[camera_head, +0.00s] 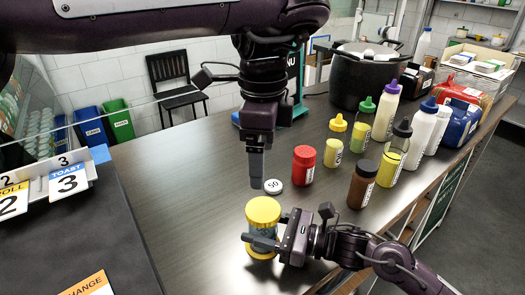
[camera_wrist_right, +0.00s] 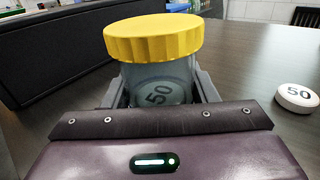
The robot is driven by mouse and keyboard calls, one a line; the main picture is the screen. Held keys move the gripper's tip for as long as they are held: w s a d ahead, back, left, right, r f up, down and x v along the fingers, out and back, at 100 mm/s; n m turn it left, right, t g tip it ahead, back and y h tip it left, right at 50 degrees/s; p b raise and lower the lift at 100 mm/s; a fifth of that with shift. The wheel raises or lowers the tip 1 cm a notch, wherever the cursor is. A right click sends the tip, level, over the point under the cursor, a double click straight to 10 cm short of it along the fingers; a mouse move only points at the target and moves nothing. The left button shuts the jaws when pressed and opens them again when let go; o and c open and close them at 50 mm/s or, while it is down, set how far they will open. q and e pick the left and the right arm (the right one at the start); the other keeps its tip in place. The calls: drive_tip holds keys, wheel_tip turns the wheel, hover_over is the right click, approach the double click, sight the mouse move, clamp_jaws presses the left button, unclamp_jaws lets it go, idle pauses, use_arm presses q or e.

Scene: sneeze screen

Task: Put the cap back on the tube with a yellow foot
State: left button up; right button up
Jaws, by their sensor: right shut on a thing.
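The tube (camera_head: 262,232) is a clear, bluish cylinder standing upright on the counter, with its yellow foot (camera_head: 261,253) at the bottom. The yellow cap (camera_head: 263,209) is on top of the tube; I cannot tell how tightly it sits. In the right wrist view, the ridged cap (camera_wrist_right: 153,40) covers the top of the tube (camera_wrist_right: 155,85), where a "50" shows. My right gripper (camera_head: 263,242) is shut around the tube's side, below the cap. My left gripper (camera_head: 256,182) points down just behind and above the cap, apart from it. Its fingers look like one block.
A white disc (camera_head: 273,186) marked "50" lies behind the tube. A red jar (camera_head: 303,165), a brown bottle (camera_head: 362,184) and several sauce bottles stand to the right. A black pot (camera_head: 362,75) is at the back. A dark panel (camera_head: 85,225) borders the counter's left side.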

drive_tip(key=o, duration=1.5)
drive_tip(key=shift+c, duration=0.2)
drive_tip(key=shift+d+f, duration=0.1)
drive_tip(key=shift+d, duration=0.25)
drive_tip(key=b+v, duration=0.2)
drive_tip(key=v, duration=0.4)
drive_tip(key=shift+d, duration=0.1)
drive_tip(key=shift+s+d, duration=0.2)
drive_tip(key=shift+d, duration=0.2)
